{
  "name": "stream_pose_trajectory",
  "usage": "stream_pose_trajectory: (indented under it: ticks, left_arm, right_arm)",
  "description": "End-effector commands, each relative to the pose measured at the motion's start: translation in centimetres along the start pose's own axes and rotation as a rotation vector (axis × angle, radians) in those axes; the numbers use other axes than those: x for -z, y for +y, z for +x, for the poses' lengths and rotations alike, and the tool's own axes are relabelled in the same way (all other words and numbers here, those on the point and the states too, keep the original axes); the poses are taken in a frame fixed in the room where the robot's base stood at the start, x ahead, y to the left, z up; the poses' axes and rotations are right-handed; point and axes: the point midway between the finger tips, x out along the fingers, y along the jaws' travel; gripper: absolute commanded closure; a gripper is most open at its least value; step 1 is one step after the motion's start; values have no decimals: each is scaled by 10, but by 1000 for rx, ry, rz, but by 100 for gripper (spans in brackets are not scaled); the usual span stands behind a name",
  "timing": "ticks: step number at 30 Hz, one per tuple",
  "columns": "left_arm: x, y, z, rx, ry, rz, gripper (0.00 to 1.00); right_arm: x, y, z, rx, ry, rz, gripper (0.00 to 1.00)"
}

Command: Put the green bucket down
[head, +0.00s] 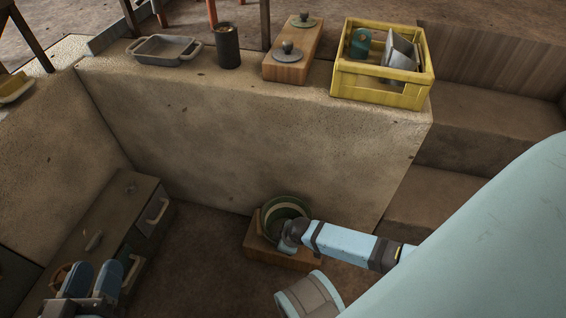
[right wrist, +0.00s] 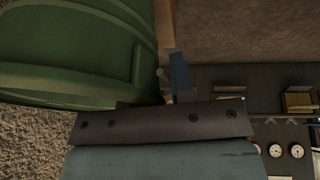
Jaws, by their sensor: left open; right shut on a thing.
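The green bucket (head: 287,208) is low in the middle of the head view, against the foot of the stone wall. It is at a low wooden block (head: 284,259); I cannot tell whether it rests on it. My right gripper (head: 291,236) is shut on the bucket's near side; its fingertips are partly hidden. In the right wrist view the bucket (right wrist: 70,55) fills the upper left, close to the gripper, with a blue finger (right wrist: 180,74) beside it. My left gripper (head: 97,274) is open and empty at the lower left, over the dark cabinet.
A dark cabinet (head: 100,215) with drawers and handles stands at the left. On the stone ledge (head: 250,125) are a grey tray (head: 163,50), a dark cylinder (head: 228,46), a wooden box with knobs (head: 292,55) and a yellow crate (head: 383,98). Steps (head: 455,115) rise at the right.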

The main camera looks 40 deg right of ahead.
Motion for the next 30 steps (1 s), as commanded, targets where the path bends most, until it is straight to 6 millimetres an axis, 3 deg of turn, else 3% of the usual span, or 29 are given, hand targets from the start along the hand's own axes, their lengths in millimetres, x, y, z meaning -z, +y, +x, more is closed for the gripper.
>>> stream_pose_trajectory:
  ticks: [10, 11, 13, 23, 30]
  left_arm:
    - [0, 0, 0, 1, 2, 3, 57]
    - [1, 0, 0, 1, 2, 3, 57]
    - [1, 0, 0, 1, 2, 3, 57]
    - [2, 0, 0, 0, 3, 3, 57]
    - [20, 6, -3, -3, -3, -45, 57]
  right_arm:
    - [0, 0, 3, -1, 2, 0, 100]
    - [-1, 0, 2, 0, 1, 0, 71]
    - [-1, 0, 2, 0, 1, 0, 54]
    - [0, 0, 0, 0, 1, 0, 53]
    - [2, 0, -41, 0, 0, -2, 53]
